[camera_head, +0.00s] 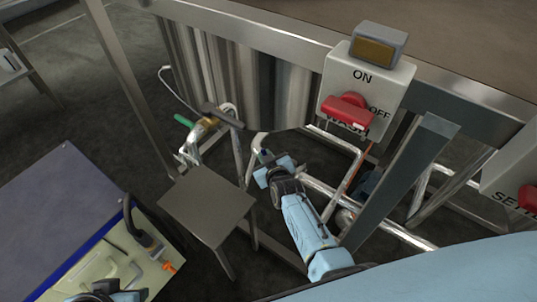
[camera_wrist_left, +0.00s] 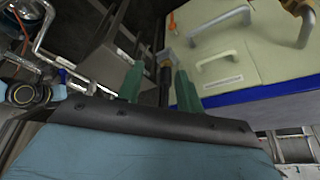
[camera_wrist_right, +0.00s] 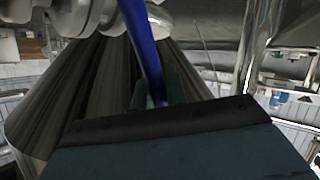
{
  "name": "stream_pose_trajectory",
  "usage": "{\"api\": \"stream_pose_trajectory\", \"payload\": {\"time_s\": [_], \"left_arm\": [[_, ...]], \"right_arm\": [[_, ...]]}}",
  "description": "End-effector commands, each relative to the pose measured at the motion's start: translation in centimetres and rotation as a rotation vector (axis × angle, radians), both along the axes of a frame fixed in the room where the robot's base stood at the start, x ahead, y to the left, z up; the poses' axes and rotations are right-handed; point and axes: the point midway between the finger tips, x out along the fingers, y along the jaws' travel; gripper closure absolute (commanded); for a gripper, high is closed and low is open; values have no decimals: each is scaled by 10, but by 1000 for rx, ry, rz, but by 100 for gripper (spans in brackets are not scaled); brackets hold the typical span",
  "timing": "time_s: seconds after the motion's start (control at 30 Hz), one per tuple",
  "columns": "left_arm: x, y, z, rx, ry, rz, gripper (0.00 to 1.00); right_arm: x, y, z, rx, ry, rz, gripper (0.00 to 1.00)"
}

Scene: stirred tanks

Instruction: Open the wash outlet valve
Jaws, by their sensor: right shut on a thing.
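The wash outlet valve's long blue handle (camera_wrist_right: 143,42) runs down through the right wrist view, beside the steel cone of the tank (camera_wrist_right: 75,95). My right gripper (camera_wrist_right: 158,88) is shut on this handle, its green fingers on both sides of it. In the head view my right gripper (camera_head: 268,165) is low under the front of the tank (camera_head: 235,75), and the handle is hard to make out there. The valve body is not clearly seen. My left gripper (camera_wrist_left: 158,82) is open and empty, fingers apart, near the pale cabinet.
The WASH switch box (camera_head: 365,85) with its red knob (camera_head: 347,109) hangs right of the tank. A small grey stool (camera_head: 208,205) stands left of my right arm. Steel pipes and frame legs crowd the space below. A pale cabinet (camera_head: 90,280) stands at lower left.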

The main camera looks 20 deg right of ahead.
Motion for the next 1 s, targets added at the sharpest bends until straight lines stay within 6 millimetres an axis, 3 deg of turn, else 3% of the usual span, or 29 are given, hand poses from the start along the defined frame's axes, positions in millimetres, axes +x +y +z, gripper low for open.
{"api": "stream_pose_trajectory", "payload": {"time_s": [0.27,0.93,0.97,1.0], "left_arm": [[-16,6,-3,19,84,9,64],[-15,6,-6,20,87,9,64],[-15,6,-6,19,87,9,64],[-15,6,-6,19,87,9,64]], "right_arm": [[6,6,-6,-54,77,1,100],[8,8,-11,-90,119,2,100],[8,8,-11,-90,119,2,83],[8,8,-11,-89,119,2,78]]}}
